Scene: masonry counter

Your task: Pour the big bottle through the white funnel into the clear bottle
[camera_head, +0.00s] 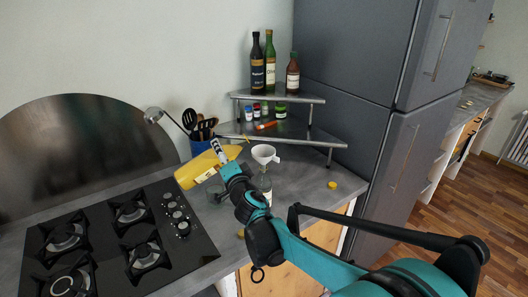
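The big bottle (190,176) is yellow with a pale label and is tilted close to horizontal. Its narrow end points up and right, toward the funnel. My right gripper (218,155) comes in from the right and is shut around the bottle's body, holding it above the counter beside the cooktop. The white funnel (263,151) sits on top of the clear bottle (266,183), which stands upright on the counter. The funnel is right of the big bottle and apart from it. My arm hides part of the clear bottle's lower left. My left gripper is not in view.
A black gas cooktop (185,252) lies at left. A blue utensil holder (200,146) stands behind the big bottle. A corner shelf (312,141) with bottles and jars is behind the funnel. A yellow cap (332,185) lies on clear counter at right, near the fridge (395,165).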

